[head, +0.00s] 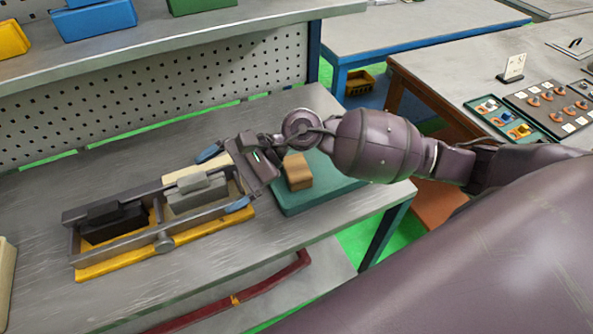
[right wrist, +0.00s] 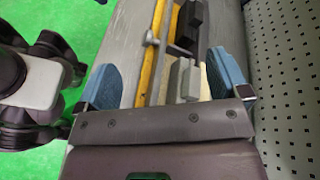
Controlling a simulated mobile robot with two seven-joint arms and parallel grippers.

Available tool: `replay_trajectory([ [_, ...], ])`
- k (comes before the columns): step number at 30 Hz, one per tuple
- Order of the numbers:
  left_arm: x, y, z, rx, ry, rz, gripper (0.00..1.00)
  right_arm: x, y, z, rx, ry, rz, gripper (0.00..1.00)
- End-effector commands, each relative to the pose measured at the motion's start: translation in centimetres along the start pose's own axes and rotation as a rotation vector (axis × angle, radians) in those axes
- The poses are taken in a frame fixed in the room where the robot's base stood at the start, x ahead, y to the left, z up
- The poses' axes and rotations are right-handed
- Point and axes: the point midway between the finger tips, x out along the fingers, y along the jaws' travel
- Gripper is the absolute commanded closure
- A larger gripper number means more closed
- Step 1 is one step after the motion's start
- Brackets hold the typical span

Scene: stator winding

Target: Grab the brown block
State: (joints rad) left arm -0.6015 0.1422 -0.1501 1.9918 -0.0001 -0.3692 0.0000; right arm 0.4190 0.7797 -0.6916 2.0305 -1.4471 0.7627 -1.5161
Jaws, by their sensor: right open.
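The brown block (head: 297,171) sits on the green mat (head: 325,190) at the right end of the workbench. It shows just behind my right gripper's body and is not seen in the right wrist view. My right gripper (head: 223,179) points left, away from the block, over the right end of a metal fixture. Its two blue fingers are wide apart with nothing held between them; they also show in the right wrist view (right wrist: 166,82). My left gripper is not in view.
The fixture with a yellow base (head: 125,262) holds a black block (head: 113,222) and a grey block (head: 197,192). A perforated panel (head: 200,85) and a shelf with bins (head: 95,20) stand behind. A side table (head: 450,80) holds trays of parts. Bare bench (head: 130,300) lies in front.

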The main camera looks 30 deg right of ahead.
Motion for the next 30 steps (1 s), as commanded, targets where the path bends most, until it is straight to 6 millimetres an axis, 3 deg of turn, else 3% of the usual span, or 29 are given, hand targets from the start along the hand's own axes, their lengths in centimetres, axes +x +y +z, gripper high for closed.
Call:
replay_trajectory([
  [5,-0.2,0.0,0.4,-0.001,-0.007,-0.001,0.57,-3.8,1.3,-6.0,-0.375,0.272,0.399,0.06],
  [9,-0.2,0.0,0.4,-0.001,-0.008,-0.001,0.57,-8.8,1.1,-9.9,-0.567,0.448,0.699,0.06],
  [12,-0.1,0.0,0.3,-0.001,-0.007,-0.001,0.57,-12.2,0.5,-11.7,-0.644,0.538,0.871,0.06],
  [16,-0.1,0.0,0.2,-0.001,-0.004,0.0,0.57,-15.2,-0.2,-12.8,-0.687,0.608,1.016,0.06],
  [20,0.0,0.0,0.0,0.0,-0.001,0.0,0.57,-16.4,-0.2,-13.5,-0.699,0.634,1.075,0.06],
  [30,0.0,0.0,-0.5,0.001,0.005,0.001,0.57,-14.8,2.3,-16.8,-0.699,0.633,1.079,0.06],
])
